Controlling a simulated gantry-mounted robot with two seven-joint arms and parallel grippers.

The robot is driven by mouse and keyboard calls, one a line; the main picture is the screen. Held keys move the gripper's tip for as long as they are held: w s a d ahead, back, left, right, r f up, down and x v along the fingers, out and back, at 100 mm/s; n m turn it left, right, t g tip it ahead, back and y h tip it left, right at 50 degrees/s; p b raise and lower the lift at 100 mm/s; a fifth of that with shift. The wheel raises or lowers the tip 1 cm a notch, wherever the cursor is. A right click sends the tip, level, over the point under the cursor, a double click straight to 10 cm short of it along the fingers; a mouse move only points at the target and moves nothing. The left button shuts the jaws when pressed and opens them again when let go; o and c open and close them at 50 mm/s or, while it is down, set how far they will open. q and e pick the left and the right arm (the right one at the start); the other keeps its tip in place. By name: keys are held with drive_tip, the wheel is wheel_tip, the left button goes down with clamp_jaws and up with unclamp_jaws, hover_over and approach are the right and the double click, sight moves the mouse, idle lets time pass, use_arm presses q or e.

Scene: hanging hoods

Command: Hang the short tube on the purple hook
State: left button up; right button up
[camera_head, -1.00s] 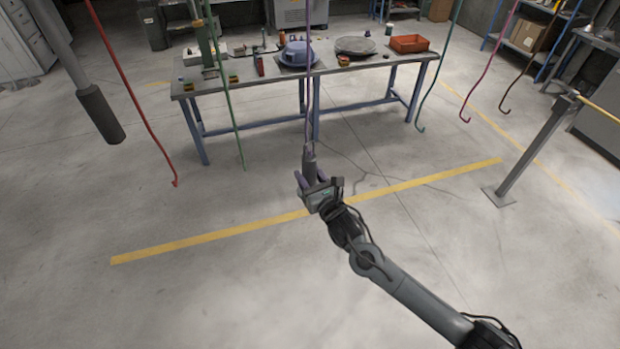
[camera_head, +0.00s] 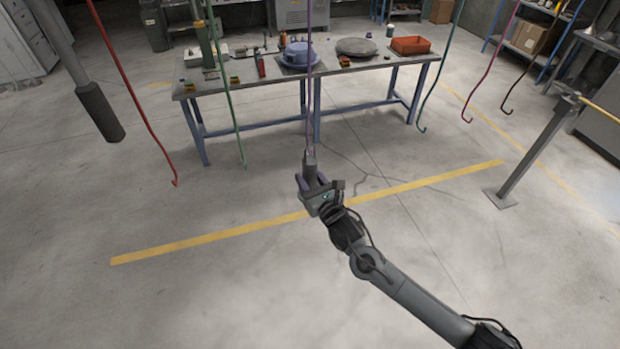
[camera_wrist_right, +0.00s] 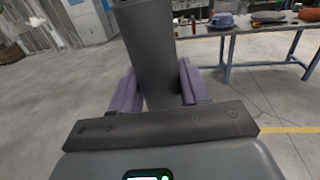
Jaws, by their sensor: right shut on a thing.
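My right gripper (camera_head: 312,185) is in the middle of the head view, shut on the short tube (camera_head: 310,168), a small dark grey cylinder held roughly upright. The right wrist view shows the tube (camera_wrist_right: 152,50) between the two purple fingers. The purple hook (camera_head: 309,95) hangs from above as a long thin rod, and its lower end meets the top of the tube in the head view. Its tip is hidden there, so I cannot tell if the tube is hooked. My left gripper is not in view.
Other hooks hang around: red (camera_head: 138,98), green (camera_head: 231,95), teal (camera_head: 441,75), pink (camera_head: 492,70) and brown (camera_head: 535,60). A workbench (camera_head: 350,70) stands behind. A large dark hanging cylinder (camera_head: 100,112) is at left. The floor around my arm is clear.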

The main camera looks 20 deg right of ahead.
drive_tip(key=shift+f+b, duration=0.45)
drive_tip(key=shift+f, duration=0.25)
drive_tip(key=o, duration=1.3)
drive_tip(key=shift+o, duration=0.2)
drive_tip(key=shift+f, duration=0.1)
